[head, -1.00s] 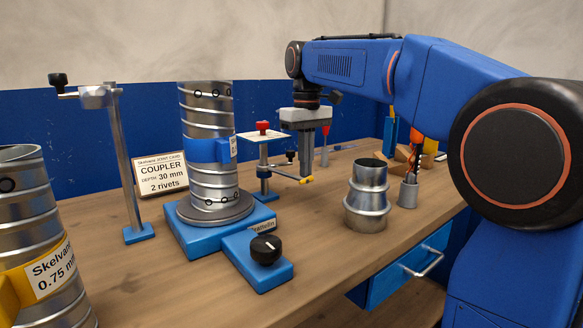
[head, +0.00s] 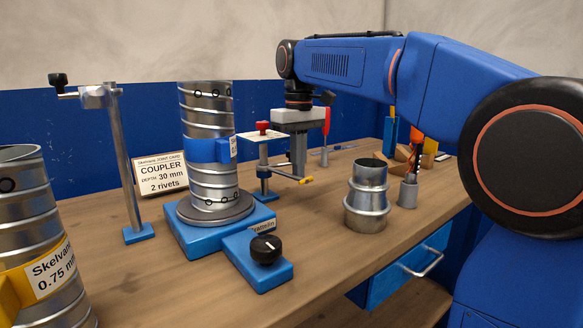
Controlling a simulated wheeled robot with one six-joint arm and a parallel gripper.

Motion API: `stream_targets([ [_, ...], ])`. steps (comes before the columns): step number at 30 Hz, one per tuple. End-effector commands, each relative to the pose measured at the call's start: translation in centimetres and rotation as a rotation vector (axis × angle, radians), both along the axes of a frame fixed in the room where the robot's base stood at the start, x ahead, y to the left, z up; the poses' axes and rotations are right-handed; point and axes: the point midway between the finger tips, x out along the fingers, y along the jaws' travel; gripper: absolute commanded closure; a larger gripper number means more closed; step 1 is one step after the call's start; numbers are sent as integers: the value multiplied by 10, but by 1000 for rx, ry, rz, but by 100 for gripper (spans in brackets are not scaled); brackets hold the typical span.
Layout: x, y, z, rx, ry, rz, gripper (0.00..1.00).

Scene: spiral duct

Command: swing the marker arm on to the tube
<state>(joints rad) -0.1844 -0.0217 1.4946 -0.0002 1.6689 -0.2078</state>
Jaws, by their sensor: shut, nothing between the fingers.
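The tube (head: 207,110), a spiral metal duct with a blue band and label, stands upright on a round plate on a blue base (head: 190,243). Right beside it is a small stand with a red knob, a pale top plate and a thin bar, which looks like the marker arm (head: 283,174). Its yellow-tipped end points right, away from the tube. My gripper (head: 298,172) points down with its fingers shut and empty. It is right of the stand's post, close behind the bar in the picture; I cannot tell whether they touch.
A metal coupler (head: 367,195) and a holder with a drill bit (head: 409,190) stand to the right. A dial box (head: 258,262) is in front of the base. A tall post stand (head: 125,165), a sign (head: 162,174) and another duct (head: 35,225) are left.

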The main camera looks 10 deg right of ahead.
Motion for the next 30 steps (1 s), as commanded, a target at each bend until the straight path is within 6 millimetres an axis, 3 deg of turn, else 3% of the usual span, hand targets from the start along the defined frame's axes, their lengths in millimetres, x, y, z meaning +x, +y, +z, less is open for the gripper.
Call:
stream_targets([
  [30,-18,28,0,0,-1,1,100],
])
